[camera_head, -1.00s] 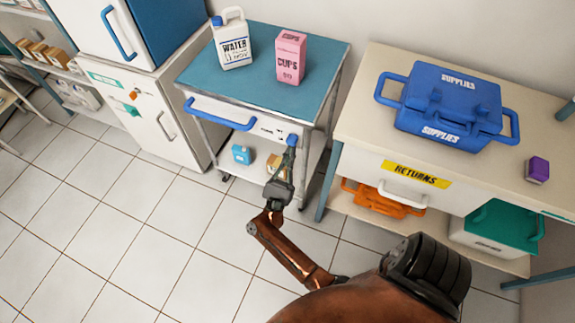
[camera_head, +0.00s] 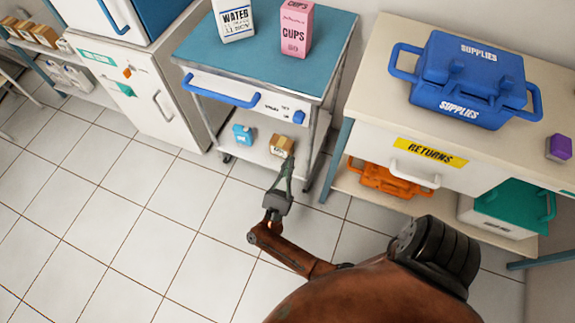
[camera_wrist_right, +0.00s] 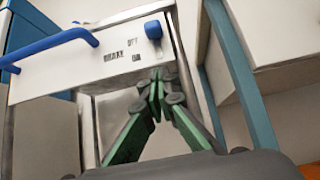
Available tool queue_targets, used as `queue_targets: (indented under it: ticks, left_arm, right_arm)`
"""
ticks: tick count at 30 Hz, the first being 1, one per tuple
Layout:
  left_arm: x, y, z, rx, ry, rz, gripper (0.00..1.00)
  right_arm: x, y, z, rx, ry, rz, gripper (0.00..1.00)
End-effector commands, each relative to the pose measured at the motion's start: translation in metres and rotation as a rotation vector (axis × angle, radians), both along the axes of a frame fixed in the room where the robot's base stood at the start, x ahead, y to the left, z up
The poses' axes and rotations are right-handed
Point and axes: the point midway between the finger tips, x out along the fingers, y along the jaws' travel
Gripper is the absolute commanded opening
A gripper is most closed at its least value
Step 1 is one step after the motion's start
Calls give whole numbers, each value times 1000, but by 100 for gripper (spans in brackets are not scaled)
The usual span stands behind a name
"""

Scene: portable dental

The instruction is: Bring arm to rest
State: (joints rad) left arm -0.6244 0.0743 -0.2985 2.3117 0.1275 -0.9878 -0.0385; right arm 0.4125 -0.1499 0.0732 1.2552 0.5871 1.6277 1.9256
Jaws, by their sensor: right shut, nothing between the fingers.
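My right arm reaches up from the bottom of the head view, with brown links. Its gripper (camera_head: 288,165) is shut and empty, in front of the lower right part of the blue-topped cart. In the right wrist view the green fingers (camera_wrist_right: 158,78) meet at their tips, with nothing between them. Beyond them is the cart's white front panel (camera_wrist_right: 100,62), marked with brake on/off lettering, and a blue knob (camera_wrist_right: 153,30). My left gripper is not in view.
To the right, a counter (camera_head: 375,75) holds a blue supplies case (camera_head: 465,80). An orange case (camera_head: 385,181) sits below. Tiled floor (camera_head: 130,235) at left is clear.

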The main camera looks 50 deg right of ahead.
Motion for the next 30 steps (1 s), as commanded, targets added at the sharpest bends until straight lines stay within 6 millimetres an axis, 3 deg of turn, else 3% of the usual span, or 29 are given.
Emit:
queue_targets:
  ticks: [23, 26, 30]
  left_arm:
    - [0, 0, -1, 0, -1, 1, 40]
    - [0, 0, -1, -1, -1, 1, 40]
    - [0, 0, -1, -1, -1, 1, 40]
  right_arm:
    - [-1, 4, -5, -3, 11, 0, 0]
    - [4, 2, -7, -26, 90, 9, 0]
    - [25, 3, -14, -128, 354, 39, 0]
